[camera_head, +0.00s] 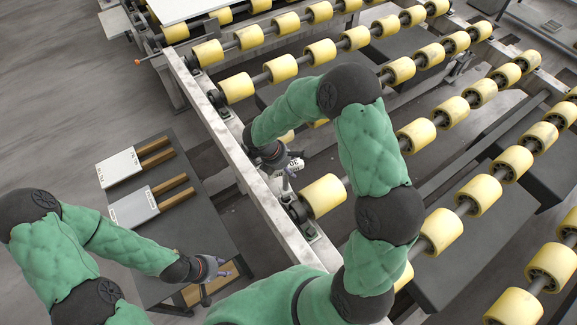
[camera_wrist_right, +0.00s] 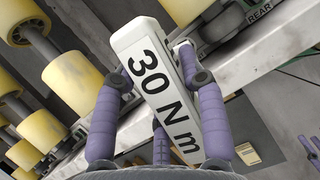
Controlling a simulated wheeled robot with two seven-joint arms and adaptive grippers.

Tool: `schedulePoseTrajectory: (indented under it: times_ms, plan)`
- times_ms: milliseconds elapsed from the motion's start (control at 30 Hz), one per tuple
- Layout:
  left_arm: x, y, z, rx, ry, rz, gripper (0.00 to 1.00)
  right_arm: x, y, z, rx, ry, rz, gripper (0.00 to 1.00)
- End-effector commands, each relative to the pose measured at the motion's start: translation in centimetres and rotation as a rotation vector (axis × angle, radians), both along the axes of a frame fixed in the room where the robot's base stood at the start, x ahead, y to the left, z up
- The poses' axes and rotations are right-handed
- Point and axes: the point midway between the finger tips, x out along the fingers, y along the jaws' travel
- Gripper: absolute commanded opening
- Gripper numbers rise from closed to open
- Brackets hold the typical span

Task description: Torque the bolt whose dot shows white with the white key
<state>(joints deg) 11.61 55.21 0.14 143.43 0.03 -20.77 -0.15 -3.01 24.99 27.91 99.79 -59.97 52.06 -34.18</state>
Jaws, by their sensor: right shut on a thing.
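My right gripper (camera_head: 287,164) is at the long rail of the roller conveyor. It is shut on the white key (camera_wrist_right: 160,85), which bears the black print "30 N m". In the right wrist view the purple fingers of the right gripper (camera_wrist_right: 150,85) stand on both sides of the key. The key's far end is at the pale rail, near a dark bracket. The key's white body also shows small in the head view (camera_head: 294,164). I cannot make out any bolt or dot. My left gripper (camera_head: 217,284) is open and empty near the side table.
The dark side table (camera_head: 200,218) bears a white block (camera_head: 118,168) and a grey block (camera_head: 133,207), each with wooden strips. The pale rail (camera_head: 225,135) and yellow rollers (camera_head: 323,195) border my right gripper. A "REAR" label (camera_wrist_right: 259,13) sits by the rail.

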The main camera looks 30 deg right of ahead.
Motion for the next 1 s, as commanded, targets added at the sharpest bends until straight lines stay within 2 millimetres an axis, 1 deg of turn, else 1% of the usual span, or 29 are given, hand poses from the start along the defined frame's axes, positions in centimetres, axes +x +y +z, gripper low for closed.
schedulePoseTrajectory:
  times_ms: [33,300,600,1000]
  plan:
    - [0.0,0.0,-0.4,0.000,0.000,0.000,0.40,0.0,0.0,-0.5,0.000,0.000,0.000,0.00]
    - [0.0,0.0,-1.9,0.000,0.000,0.000,0.40,0.0,0.0,-2.3,0.000,0.000,0.000,0.00]
    - [0.0,0.0,-3.2,0.000,0.000,0.000,0.40,0.0,0.0,-4.1,0.000,-0.001,0.000,0.00]
    - [0.0,0.0,-3.3,0.000,0.000,0.000,0.40,0.0,0.0,-4.3,0.000,-0.001,0.000,0.00]
